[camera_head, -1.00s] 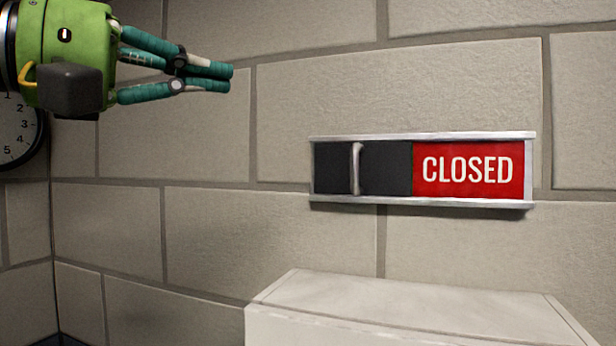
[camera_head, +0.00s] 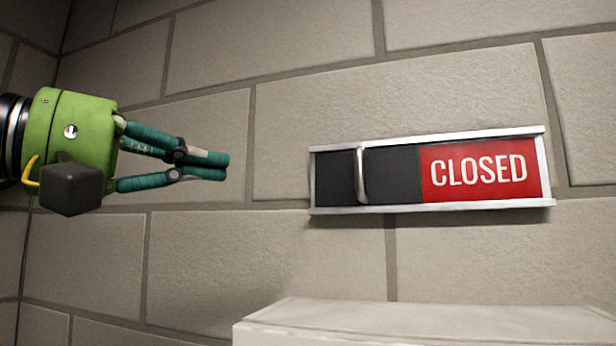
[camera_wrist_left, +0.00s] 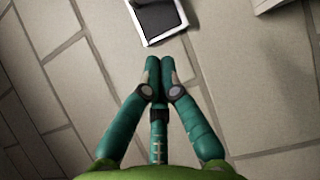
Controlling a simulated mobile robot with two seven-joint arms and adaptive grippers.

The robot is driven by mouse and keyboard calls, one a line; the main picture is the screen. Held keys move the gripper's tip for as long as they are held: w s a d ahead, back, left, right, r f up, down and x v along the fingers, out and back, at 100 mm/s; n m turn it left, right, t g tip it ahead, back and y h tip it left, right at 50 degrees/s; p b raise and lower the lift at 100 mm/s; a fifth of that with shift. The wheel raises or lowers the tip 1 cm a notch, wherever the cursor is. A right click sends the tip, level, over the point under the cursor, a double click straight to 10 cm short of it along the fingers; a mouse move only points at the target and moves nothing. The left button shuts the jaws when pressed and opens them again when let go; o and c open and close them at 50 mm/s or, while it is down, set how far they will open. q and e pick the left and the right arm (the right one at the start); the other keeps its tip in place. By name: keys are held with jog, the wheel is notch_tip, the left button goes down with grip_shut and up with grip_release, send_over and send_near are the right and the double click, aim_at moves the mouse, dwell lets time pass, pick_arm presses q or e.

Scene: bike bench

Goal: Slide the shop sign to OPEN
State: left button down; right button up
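The shop sign (camera_head: 484,206) is a long silver frame on the block wall. Its red right part reads CLOSED (camera_head: 480,171). A dark sliding panel (camera_head: 397,176) covers the left part and carries a vertical metal handle (camera_head: 361,176). My left gripper (camera_head: 226,166) is left of the sign, about level with the handle, apart from it and pointing right. Its fingertips are together with nothing between them. In the left wrist view, the closed fingertips (camera_wrist_left: 159,68) are below the sign's end (camera_wrist_left: 160,20). My right gripper is out of view.
A pale box-like ledge (camera_head: 420,322) juts out below the sign. The wall between my left gripper and the sign is clear. A pale edge (camera_wrist_left: 268,4) shows at the top right of the left wrist view.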

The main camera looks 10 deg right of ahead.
aim_at(362, 174)
pick_arm(q)
jog(key=s+p+x, duration=0.1)
jog(key=p+x, duration=0.1)
jog(key=x, duration=0.4)
jog(key=s+d+p+x, duration=0.1)
jog(key=p+x, duration=0.2)
jog(key=x, duration=0.3)
jog(key=shift+s+d+p, duration=0.2)
jog(key=shift+d+p, duration=0.1)
jog(key=shift+d, duration=0.1)
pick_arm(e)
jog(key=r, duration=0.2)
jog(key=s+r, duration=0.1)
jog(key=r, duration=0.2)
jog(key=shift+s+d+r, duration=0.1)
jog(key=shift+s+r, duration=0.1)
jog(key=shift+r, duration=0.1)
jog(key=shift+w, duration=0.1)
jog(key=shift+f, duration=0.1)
